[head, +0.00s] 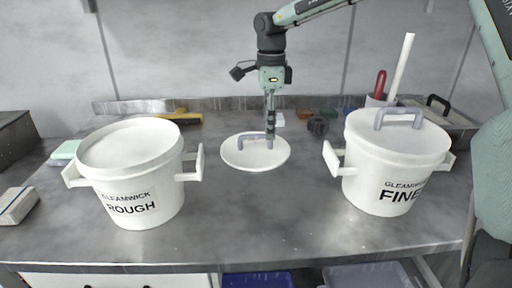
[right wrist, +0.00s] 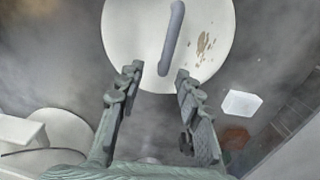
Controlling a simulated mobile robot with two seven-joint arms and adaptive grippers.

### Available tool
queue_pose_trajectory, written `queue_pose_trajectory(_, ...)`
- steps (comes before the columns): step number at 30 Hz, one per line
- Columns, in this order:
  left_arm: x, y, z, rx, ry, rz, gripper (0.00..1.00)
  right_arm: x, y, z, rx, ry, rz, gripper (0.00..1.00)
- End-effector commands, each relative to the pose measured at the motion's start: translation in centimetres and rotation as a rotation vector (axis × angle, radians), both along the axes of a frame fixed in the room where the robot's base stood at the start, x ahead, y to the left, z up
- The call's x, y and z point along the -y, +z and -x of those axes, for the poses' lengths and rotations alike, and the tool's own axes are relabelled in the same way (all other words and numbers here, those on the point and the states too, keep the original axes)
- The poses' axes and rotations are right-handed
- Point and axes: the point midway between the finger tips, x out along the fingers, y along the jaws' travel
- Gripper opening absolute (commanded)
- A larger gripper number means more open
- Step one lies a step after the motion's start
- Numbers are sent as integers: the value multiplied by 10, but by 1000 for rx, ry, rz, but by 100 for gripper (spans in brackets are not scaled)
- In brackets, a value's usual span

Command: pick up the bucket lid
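A round white lid (head: 256,160) with a grey bar handle (head: 245,136) lies flat on the metal bench between the two buckets. My right gripper (head: 270,143) points down over the lid, near the right end of its handle. In the right wrist view the lid (right wrist: 130,40) fills the top, with brown specks on it. There the handle (right wrist: 172,40) lies just ahead of the fingertips, in line with the gap between them. The right gripper (right wrist: 158,72) is open, with nothing between its fingers. My left gripper is not in view.
The ROUGH bucket (head: 150,195) stands at left without a handled lid. The FINE bucket (head: 375,180) at right wears a lid with a grey handle (head: 398,113). Small blocks (head: 318,126) lie behind the lid to its right. The bench in front of the lid (head: 260,215) is clear.

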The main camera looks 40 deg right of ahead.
Motion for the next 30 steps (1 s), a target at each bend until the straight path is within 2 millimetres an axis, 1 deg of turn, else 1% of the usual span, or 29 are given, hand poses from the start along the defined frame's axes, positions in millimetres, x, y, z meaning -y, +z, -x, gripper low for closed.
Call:
queue_pose_trajectory(3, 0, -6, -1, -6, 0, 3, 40, 4, -19, -2, -4, -2, 0, 36)
queue_pose_trajectory(6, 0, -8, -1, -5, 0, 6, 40, 3, -31, -2, -3, 0, -1, 36)
queue_pose_trajectory(9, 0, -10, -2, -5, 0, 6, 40, 3, -37, -2, -2, 0, -1, 36)
queue_pose_trajectory(15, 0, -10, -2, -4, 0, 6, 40, 3, -38, -2, -1, -1, -1, 36)
queue_pose_trajectory(16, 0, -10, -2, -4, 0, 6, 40, 3, -38, -2, -1, -1, -1, 35)
queue_pose_trajectory(17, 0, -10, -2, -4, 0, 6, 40, 3, -38, -2, -1, -1, -1, 31)
queue_pose_trajectory(24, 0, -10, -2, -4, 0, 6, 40, 3, -38, -2, -1, -1, -1, 1)
queue_pose_trajectory(30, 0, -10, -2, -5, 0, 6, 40, 3, -37, -2, 1, -1, -1, 0)
